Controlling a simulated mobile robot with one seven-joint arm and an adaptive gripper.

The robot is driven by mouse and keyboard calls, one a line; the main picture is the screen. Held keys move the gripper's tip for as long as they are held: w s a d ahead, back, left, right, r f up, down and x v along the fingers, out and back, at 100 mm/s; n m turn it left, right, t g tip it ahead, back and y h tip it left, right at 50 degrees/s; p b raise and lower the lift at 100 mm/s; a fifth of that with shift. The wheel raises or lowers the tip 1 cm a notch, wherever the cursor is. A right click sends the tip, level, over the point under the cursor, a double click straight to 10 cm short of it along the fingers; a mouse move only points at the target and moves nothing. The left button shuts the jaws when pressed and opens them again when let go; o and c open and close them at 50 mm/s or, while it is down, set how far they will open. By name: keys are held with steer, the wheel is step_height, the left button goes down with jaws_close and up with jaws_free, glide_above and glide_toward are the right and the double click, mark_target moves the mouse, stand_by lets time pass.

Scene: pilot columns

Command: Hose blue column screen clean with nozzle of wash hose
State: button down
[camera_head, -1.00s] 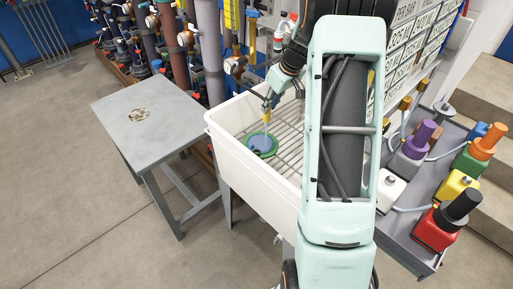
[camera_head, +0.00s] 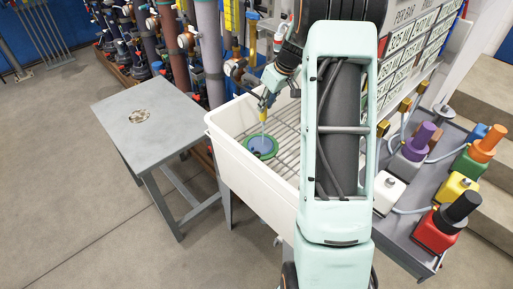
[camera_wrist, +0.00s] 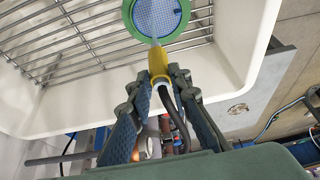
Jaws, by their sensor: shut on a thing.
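The blue column screen (camera_head: 261,146), a round blue mesh disc in a green rim, lies on the bar rack inside the white wash sink. In the wrist view the screen (camera_wrist: 157,14) is cut off at the top edge. My gripper (camera_wrist: 160,76) is shut on the yellow nozzle (camera_wrist: 158,62) of the wash hose, with a dark hose (camera_wrist: 176,112) trailing back between the fingers. In the head view my gripper (camera_head: 267,97) is above the screen, nozzle pointing down at it. A thin pale stream runs from the nozzle tip to the screen, without the nozzle touching it.
The white sink (camera_head: 250,183) has raised walls around the metal bar rack (camera_head: 287,140). A grey table (camera_head: 165,120) stands to the left. Pipes and valves rise behind. A grey shelf with several coloured bottles (camera_head: 437,230) is at right. The floor at front left is clear.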

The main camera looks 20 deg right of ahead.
steer(key=shift+w+a, duration=0.2)
steer(key=shift+w, duration=0.3)
steer(key=shift+w+a, duration=0.2)
steer(key=shift+w, duration=0.3)
